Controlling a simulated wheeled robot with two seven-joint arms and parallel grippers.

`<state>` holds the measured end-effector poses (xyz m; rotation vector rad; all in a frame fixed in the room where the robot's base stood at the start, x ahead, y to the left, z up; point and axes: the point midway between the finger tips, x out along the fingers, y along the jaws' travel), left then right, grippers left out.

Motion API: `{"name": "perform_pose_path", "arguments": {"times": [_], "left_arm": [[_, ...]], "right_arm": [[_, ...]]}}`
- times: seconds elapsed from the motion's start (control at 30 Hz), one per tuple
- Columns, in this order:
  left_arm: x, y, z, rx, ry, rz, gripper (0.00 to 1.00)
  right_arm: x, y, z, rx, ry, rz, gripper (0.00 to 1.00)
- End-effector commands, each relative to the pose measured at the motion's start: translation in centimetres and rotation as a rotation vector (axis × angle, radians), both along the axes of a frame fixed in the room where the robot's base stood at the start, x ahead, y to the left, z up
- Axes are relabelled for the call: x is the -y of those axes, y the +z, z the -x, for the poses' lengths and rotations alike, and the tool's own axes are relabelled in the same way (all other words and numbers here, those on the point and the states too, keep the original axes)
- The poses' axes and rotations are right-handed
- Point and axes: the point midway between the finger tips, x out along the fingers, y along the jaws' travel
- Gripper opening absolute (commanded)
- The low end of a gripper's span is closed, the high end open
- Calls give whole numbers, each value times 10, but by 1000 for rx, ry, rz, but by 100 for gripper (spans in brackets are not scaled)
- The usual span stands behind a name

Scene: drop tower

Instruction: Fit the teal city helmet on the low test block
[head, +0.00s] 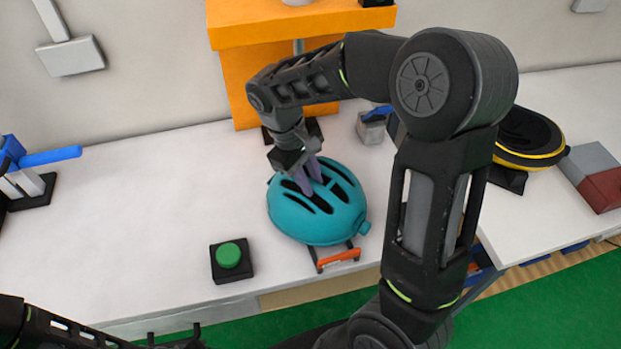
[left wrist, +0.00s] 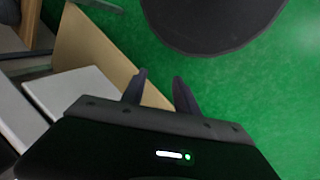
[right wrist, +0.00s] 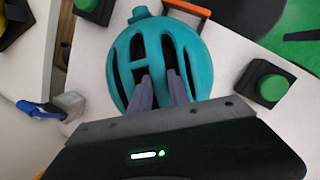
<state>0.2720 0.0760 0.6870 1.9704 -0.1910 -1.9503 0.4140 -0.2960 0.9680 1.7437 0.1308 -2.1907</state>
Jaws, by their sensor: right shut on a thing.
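The teal city helmet (head: 337,222) is dome up at the middle of the white bench, in front of the orange tower. My right gripper (head: 309,184) reaches down from above and is shut on the helmet's shell, with its fingers at the vent slots. The right wrist view also shows the helmet (right wrist: 188,45) and the gripper (right wrist: 162,90). The helmet hides what is under it, so I cannot make out the low test block or whether the helmet is seated. My left gripper (left wrist: 158,88) is open and empty, with green floor and a bench edge behind it.
An orange bar (head: 338,260) on dark rails sticks out in front of the helmet. A green button (head: 229,255) stands front left. The orange tower (head: 235,85) rises behind. A black and yellow helmet (head: 545,158) lies at right. The bench's left part is mostly clear.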

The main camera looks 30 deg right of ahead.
Motion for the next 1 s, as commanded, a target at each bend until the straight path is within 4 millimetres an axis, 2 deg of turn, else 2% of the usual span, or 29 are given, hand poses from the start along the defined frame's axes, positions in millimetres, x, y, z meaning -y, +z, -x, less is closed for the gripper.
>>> {"name": "perform_pose_path", "arguments": {"times": [0.87, 0.9, 1.0], "left_arm": [[0, -7, 0, 0, 0, 0, 36], [0, -7, 0, 0, 0, 0, 36], [0, -7, 0, 0, 0, 0, 36]], "right_arm": [[0, -10, 0, 0, 0, 0, 0], [0, -10, 0, 0, 0, 0, 25], [0, -10, 0, 0, 0, 0, 33]]}}
